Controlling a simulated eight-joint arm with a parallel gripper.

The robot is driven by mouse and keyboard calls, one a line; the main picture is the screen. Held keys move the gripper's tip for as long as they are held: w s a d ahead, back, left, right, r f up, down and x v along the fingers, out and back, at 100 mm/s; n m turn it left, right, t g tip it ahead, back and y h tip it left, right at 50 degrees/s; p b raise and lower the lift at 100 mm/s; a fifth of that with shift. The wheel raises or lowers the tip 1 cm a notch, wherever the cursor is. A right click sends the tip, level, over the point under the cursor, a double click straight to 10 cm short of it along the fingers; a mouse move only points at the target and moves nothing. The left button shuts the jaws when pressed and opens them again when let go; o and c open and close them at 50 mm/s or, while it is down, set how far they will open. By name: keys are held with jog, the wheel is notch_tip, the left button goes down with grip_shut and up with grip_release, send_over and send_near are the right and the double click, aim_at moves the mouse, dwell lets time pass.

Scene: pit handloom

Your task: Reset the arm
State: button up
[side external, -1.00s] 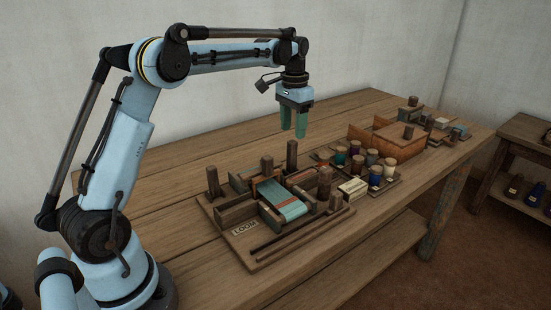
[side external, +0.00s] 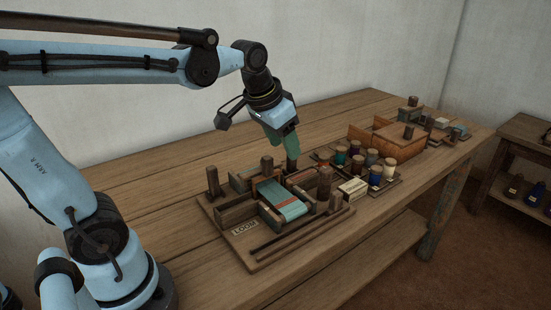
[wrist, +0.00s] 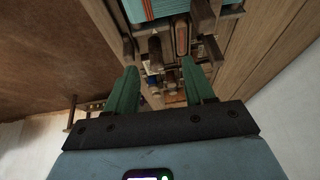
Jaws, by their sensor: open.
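My gripper (side external: 290,152) is tilted, with its green fingers pointing down and to the right, above the back of the wooden loom (side external: 262,262). In the side view the fingers overlap the top of a dark back post (side external: 292,166); I cannot tell whether they touch it. In the wrist view my gripper (wrist: 163,68) has its two fingers well apart, with nothing held between them. The loom carries a teal cloth (side external: 284,203), which also shows at the top of the wrist view (wrist: 150,9).
Right of the loom are a pale labelled block (side external: 353,188) and a tray of several thread spools (side external: 375,172). An orange-brown wooden box (side external: 402,147) stands beyond. A side shelf (side external: 518,135) is at far right. The table's back left (side external: 150,165) is clear.

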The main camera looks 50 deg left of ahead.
jog(key=s+d+f+t, duration=0.2)
jog(key=s+d+f, duration=0.1)
jog(key=s+f, duration=0.2)
jog(key=shift+s+d+t, duration=0.3)
jog(key=shift+s+d, duration=0.1)
jog(key=shift+s, duration=0.7)
